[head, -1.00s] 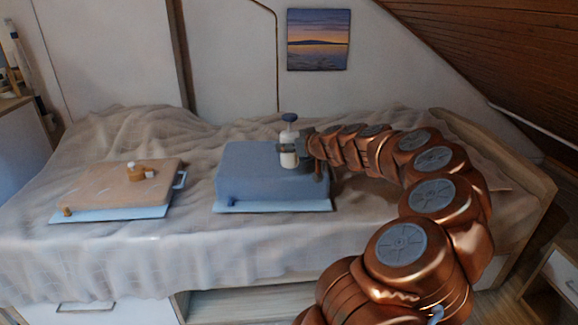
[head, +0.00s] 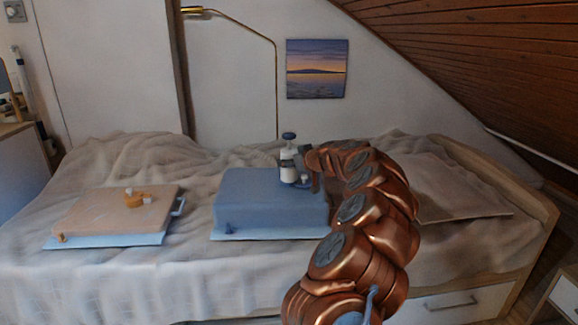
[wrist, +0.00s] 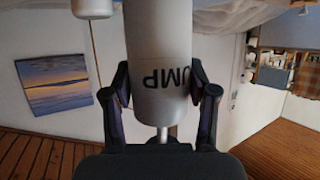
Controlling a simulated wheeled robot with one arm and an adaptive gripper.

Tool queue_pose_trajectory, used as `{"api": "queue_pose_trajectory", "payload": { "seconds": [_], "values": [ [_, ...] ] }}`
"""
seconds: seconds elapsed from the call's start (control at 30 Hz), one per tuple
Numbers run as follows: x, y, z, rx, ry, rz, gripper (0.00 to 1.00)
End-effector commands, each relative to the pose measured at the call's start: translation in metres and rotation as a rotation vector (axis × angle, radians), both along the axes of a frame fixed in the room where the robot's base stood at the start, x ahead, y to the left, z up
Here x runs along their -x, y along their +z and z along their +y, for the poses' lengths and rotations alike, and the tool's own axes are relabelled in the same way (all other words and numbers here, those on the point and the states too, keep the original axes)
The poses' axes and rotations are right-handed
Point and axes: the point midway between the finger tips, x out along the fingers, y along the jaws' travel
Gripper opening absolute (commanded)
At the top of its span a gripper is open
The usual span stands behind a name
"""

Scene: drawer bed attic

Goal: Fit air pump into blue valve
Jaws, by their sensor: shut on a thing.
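The air pump (head: 289,165) is a white cylinder with a dark blue knob on top, upright over the blue block (head: 255,198). My gripper (wrist: 160,80) is shut on the pump's body, one finger on each side. The wrist view is upside down and shows the pump (wrist: 158,45) with its lettering and thin rod. A blue fitting (head: 299,184), apparently the blue valve, is on the block's top right, partly hidden by the pump and arm. I cannot tell whether the pump touches it. A small white piece (head: 305,180) shows beside the pump.
A wooden bed rail (head: 530,235) bounds the right. A brass lamp (head: 240,25) hangs behind.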

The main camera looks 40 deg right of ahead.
Motion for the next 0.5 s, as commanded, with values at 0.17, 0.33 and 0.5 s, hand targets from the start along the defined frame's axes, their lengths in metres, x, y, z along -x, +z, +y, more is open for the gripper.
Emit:
{"api": "queue_pose_trajectory", "payload": {
  "seconds": [0.17, 0.33, 0.5],
  "values": [
    [-0.013, -0.002, -0.013, 0.002, -0.006, 0.0, 0.18],
    [-0.026, -0.002, -0.022, 0.005, -0.003, -0.001, 0.18],
    [-0.035, -0.004, -0.032, 0.004, -0.007, 0.0, 0.18]
  ]
}}
